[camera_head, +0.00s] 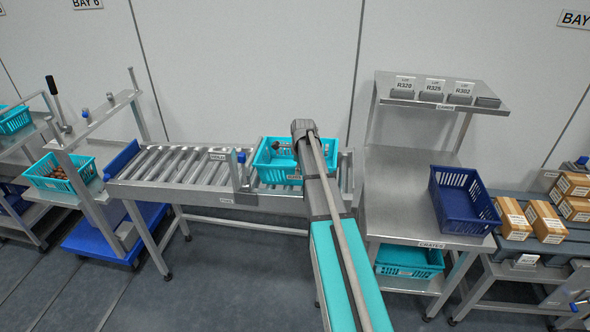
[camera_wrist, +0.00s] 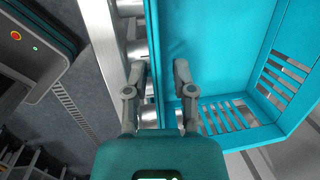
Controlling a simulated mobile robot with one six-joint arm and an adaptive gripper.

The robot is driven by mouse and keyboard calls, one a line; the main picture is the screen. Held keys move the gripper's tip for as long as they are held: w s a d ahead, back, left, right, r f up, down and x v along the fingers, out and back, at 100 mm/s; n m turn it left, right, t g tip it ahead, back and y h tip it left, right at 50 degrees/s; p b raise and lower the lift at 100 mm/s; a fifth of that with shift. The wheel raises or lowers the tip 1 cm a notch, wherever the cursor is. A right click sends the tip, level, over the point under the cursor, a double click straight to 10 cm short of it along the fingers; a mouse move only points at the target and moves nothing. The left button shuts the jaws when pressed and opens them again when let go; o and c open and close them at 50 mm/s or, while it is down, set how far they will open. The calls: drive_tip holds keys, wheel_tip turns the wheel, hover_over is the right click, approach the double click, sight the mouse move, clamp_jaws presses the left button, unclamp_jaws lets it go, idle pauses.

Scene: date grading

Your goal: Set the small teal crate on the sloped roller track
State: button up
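The small teal crate (camera_head: 268,168) sits on the right part of the roller track (camera_head: 180,167), past a metal divider. The wrist view shows the crate's inside (camera_wrist: 215,45) empty where visible, with a slotted wall; rollers show beside and below its rim. My gripper (camera_wrist: 160,72) is at the crate's near side wall, one finger outside the wall and one inside. The fingers look apart, with a gap between the inner finger and the wall. In the head view my arm hides the fingers and part of the crate's right side.
A dark blue crate (camera_head: 465,222) stands on the steel bench to the right, with another teal crate (camera_head: 409,273) on its lower shelf. A teal crate (camera_head: 82,174) holding brown items is on the left stand. The left rollers are clear. Boxes (camera_head: 545,222) lie far right.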

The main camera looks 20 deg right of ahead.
drive_tip(key=shift+r, duration=0.15)
idle(0.3)
drive_tip(key=shift+r+p, duration=0.65)
drive_tip(key=shift+p, duration=0.15)
wheel_tip(320, 180, up, 11)
drive_tip(key=s+p, duration=0.2)
drive_tip(key=p, duration=0.9)
drive_tip(key=shift+r, duration=0.2)
drive_tip(key=s+a+n+g, duration=0.2)
drive_tip(key=s+a+n, duration=2.1)
drive_tip(key=s+n, duration=0.1)
drive_tip(key=shift+s+a+f+n, duration=0.15)
drive_tip(key=shift+s+a+n, duration=0.1)
drive_tip(key=shift+n, duration=0.15)
